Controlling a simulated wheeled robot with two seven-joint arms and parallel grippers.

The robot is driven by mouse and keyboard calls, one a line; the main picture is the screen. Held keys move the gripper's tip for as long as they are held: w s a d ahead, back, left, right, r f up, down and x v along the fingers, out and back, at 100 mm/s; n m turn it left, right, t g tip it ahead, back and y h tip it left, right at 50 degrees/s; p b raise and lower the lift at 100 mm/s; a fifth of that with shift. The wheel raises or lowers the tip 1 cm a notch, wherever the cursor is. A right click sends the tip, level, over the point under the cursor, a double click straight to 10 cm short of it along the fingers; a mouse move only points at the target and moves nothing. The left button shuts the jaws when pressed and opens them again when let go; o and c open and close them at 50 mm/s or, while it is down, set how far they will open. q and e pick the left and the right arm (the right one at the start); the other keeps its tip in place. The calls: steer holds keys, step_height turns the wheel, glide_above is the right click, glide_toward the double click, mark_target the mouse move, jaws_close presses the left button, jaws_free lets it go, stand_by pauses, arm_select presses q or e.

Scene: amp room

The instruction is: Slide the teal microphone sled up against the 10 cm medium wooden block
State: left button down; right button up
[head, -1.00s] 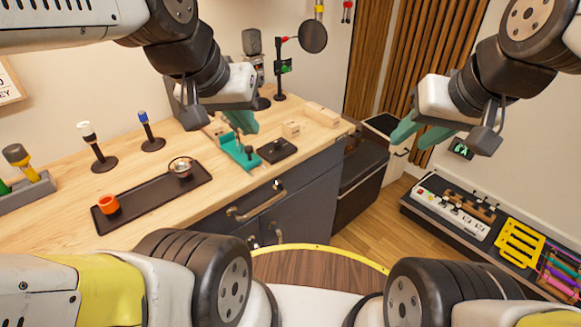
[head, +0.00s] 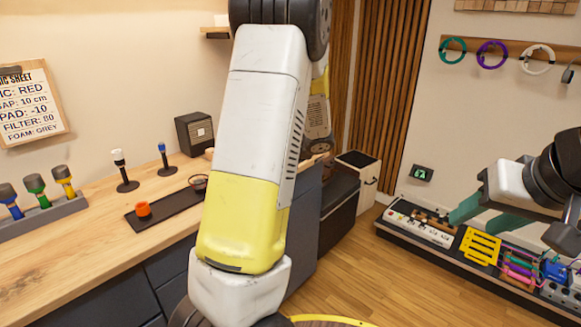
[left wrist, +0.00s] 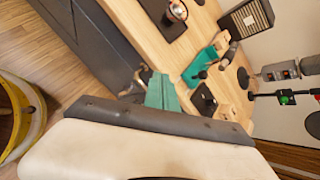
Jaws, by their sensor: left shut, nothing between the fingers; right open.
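The teal microphone sled (left wrist: 197,68) lies on the wooden counter (left wrist: 160,45) in the left wrist view. A dark flat piece (left wrist: 204,100) lies near it. My left gripper (left wrist: 162,93), with teal fingers, is shut and empty, near the counter's front edge on the near side of the sled, apart from it in the picture. In the head view, my left arm hides the sled, the left gripper and most of that counter end. I cannot single out the 10 cm medium wooden block against the similar wood. My right gripper (head: 480,218) is open and empty, away from the counter.
A low rack (head: 425,232) with a power strip and cables lies at the right. Open floor lies between.

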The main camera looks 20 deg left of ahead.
arm_select(q)
steer(key=shift+w+a+f+m+t+y, duration=0.6)
steer(key=shift+w+a+f+m, duration=0.55)
steer(key=shift+w, duration=0.95)
steer(key=shift+w+a+f+m+t+y, duration=0.45)
steer(key=shift+w+a+f+m+y, duration=0.35)
steer(key=shift+w+a+m, duration=1.05)
steer(key=shift+w+a+f+m+t+y, duration=0.6)
steer(key=shift+w+a+f+m, duration=0.35)
steer(key=shift+w, duration=1.45)
steer(key=shift+d, duration=0.1)
steer(key=shift+w+a, duration=0.65)
steer(key=shift+a, duration=0.9)
steer(key=shift+w+a, duration=0.65)
steer(key=shift+a, duration=0.95)
steer(key=shift+w+a, duration=0.65)
steer(key=shift+a, duration=0.9)
steer(key=shift+f+v, duration=0.15)
steer(key=shift+v, duration=1.7)
steer(key=shift+f+v, duration=0.15)
steer(key=shift+v, duration=1.7)
steer(key=shift+d, duration=0.1)
